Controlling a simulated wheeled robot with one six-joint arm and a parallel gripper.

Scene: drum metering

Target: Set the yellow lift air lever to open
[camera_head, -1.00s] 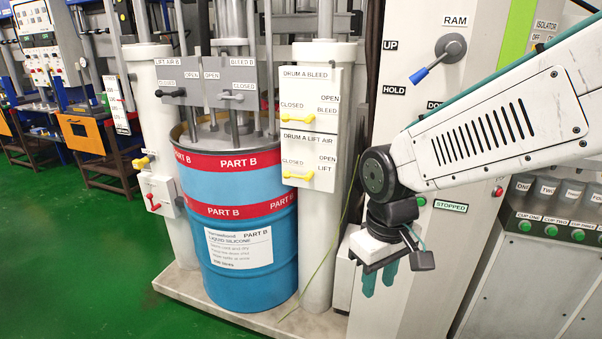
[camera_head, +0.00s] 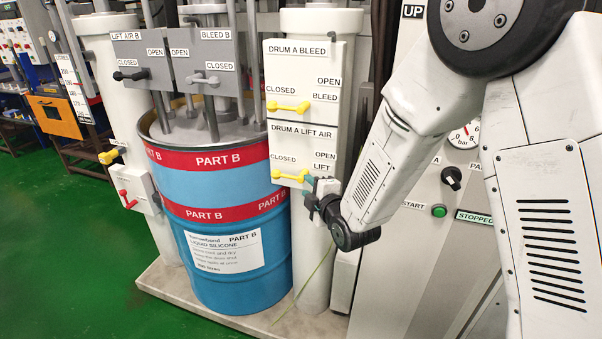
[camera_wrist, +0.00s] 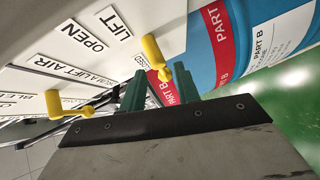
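The yellow lift air lever (camera_head: 290,176) is on the lower white panel, marked DRUM A LIFT AIR. It lies about level, its handle end toward CLOSED at the left. My gripper (camera_head: 309,188) is just right of and below the lever, in front of the panel. In the wrist view the lever (camera_wrist: 154,52) is just beyond the two green fingers of my gripper (camera_wrist: 160,90). The fingers are spread apart with nothing held between them. One end of the lever shows in line with the gap; whether a finger touches it, I cannot tell.
A similar yellow drum bleed lever (camera_head: 288,106) is on the panel above; it also shows in the wrist view (camera_wrist: 66,106). The blue PART B drum (camera_head: 222,225) stands left of my gripper. A grey lever (camera_head: 203,80) and a black lever (camera_head: 131,76) are farther left.

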